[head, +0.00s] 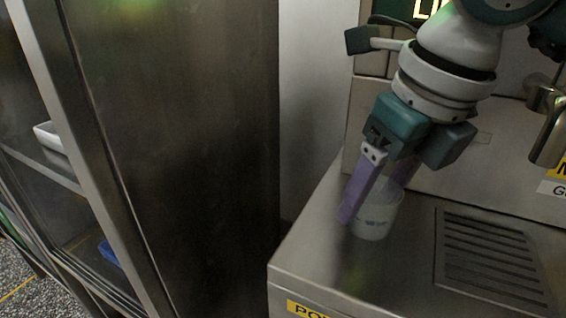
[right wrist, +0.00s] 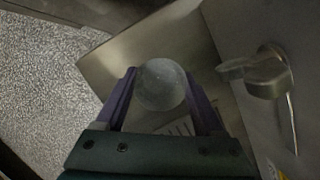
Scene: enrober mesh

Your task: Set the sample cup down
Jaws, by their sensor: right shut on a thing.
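The sample cup (head: 377,216) is whitish and translucent, and it is upright between the purple fingers of my right gripper (head: 372,200). The right gripper is shut on it. The cup is at the left part of the steel counter (head: 325,245), at or just above its top; I cannot tell whether its base touches. In the right wrist view the round top of the cup (right wrist: 161,84) shows between the two fingertips (right wrist: 160,88). My left gripper is not in view.
A slotted drain grate (head: 490,255) lies in the counter right of the cup. A metal tap (right wrist: 262,72) stands beyond it. A tall steel cabinet (head: 180,130) is at the left, with a white tray (head: 48,137) on a shelf. The counter's front left is clear.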

